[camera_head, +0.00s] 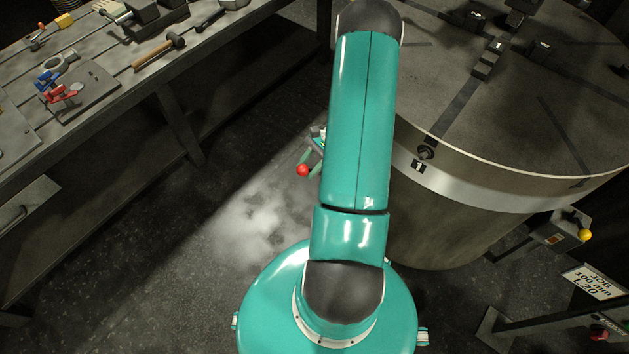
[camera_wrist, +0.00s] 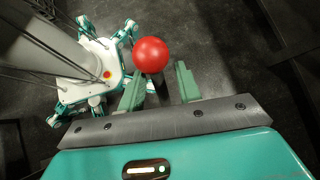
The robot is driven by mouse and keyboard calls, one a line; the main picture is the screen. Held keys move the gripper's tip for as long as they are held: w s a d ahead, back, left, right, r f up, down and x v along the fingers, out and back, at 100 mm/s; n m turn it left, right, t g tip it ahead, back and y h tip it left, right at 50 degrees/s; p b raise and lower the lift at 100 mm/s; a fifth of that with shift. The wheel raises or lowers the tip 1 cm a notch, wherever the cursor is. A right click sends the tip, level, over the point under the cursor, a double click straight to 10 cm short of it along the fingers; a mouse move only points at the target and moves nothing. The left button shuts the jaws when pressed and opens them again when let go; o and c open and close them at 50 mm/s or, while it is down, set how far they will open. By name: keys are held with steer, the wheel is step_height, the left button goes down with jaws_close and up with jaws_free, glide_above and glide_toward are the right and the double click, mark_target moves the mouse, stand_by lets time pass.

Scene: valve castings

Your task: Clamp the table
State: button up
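The round table (camera_head: 510,125) fills the right of the head view, with a pale band and a "1" plate on its side. A red ball knob (camera_head: 303,170) shows beside my gripper (camera_head: 309,161), left of the table; my arm hides what lies behind. In the wrist view the red ball (camera_wrist: 150,55) is at the fingertips, nearer the left finger, with a dark stem below it between the fingers. My gripper (camera_wrist: 160,78) is open there, its two green fingers apart. Whether a finger touches the ball or stem I cannot tell.
A workbench (camera_head: 110,85) with a hammer (camera_head: 158,50) and red and blue clamps stands at the left. Bare floor (camera_head: 240,215) lies between bench and table.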

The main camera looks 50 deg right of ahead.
steer(key=s+a+r, duration=0.9)
steer(key=s+r, duration=0.1)
steer(key=r, duration=0.1)
steer(key=shift+s, duration=0.4)
